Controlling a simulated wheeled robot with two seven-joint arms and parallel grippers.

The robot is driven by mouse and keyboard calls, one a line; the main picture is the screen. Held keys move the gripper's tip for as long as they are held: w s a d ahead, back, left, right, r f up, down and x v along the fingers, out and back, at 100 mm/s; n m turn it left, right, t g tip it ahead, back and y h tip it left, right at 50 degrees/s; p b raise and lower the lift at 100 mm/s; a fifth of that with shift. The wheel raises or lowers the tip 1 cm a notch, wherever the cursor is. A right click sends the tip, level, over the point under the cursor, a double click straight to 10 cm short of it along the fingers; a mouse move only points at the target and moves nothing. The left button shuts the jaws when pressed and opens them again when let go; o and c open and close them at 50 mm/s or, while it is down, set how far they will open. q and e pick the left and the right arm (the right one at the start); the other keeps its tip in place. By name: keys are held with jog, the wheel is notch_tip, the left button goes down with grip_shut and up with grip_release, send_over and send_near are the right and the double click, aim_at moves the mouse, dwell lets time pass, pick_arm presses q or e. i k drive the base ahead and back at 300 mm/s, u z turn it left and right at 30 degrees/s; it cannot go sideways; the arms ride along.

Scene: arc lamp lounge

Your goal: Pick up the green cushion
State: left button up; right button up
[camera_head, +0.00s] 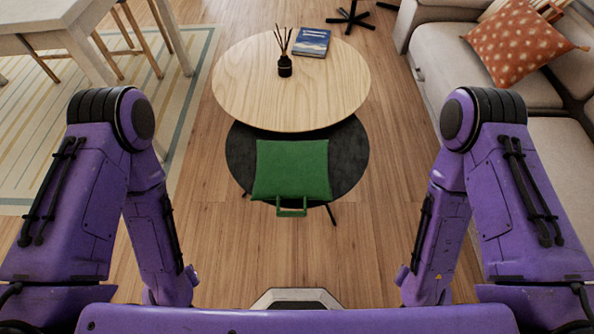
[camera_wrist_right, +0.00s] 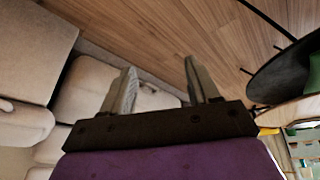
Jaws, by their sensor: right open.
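The green cushion (camera_head: 291,169) lies flat on a low dark round table (camera_head: 240,150) in the head view, with its loop handle toward me. Part of it also shows at the right edge of the right wrist view (camera_wrist_right: 315,75). My right gripper (camera_wrist_right: 160,78) is open and empty in the right wrist view, with its two fingers apart over the floor and sofa side, away from the cushion. Both my arms show in the head view, bent down at the left and right, but neither gripper shows there. My left gripper is out of view.
A round wooden table (camera_head: 235,90) overlaps the dark table's far side and holds a reed diffuser (camera_head: 285,66) and a blue book (camera_head: 312,42). A beige sofa (camera_head: 445,65) with an orange patterned cushion (camera_head: 515,42) stands at right. Wood floor (camera_head: 270,250) before the cushion is clear.

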aim_at(285, 170)
jog(key=k, duration=0.6)
jog(key=z, duration=0.6)
jog(key=i, duration=1)
jog(key=u, duration=0.65)
